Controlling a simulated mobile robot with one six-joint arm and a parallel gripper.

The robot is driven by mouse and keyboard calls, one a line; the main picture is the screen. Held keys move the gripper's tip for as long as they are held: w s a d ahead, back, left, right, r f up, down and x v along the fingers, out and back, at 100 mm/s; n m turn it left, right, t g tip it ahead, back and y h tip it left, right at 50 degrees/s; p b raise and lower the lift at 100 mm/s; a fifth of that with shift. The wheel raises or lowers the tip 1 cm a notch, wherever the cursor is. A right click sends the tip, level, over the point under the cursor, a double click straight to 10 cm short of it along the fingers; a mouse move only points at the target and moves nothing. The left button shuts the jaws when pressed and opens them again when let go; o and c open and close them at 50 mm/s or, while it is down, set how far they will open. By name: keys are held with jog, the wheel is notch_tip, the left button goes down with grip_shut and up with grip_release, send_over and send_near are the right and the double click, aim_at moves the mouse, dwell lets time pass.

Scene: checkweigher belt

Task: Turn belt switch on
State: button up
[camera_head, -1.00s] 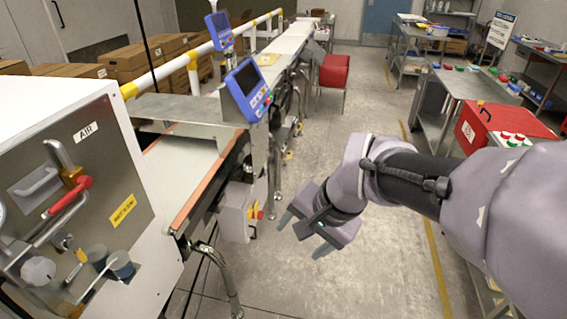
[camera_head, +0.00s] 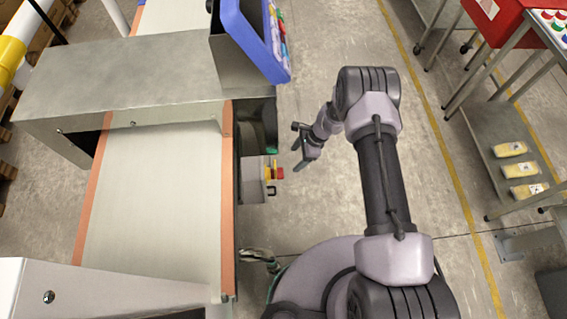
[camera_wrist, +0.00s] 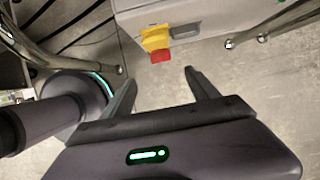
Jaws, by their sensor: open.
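A grey control box (camera_head: 252,181) sits on the right side of the conveyor, just below belt level. On it is a yellow block with a red knob (camera_head: 276,173). In the wrist view the box (camera_wrist: 212,14) is at the top, with the yellow and red part (camera_wrist: 158,42) on its left corner and a small grey rectangular piece (camera_wrist: 186,31) beside it. I cannot tell which piece is the belt switch or its position. My gripper (camera_head: 296,148) is open and empty, a short way right of the box. In the wrist view its spread fingers (camera_wrist: 160,80) point toward the box, apart from it.
The conveyor belt (camera_head: 155,205) runs along the left under a metal bridge (camera_head: 130,85). Metal legs (camera_wrist: 265,38) stand near the box. A shelved cart (camera_head: 500,130) is at right; the floor between is clear.

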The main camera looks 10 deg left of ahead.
aim_at(282, 172)
jog(key=b+x, duration=0.4)
jog(key=x, duration=0.8)
jog(key=shift+a+f, duration=0.15)
jog(key=shift+f, duration=0.2)
jog(key=shift+c, duration=0.4)
grip_shut()
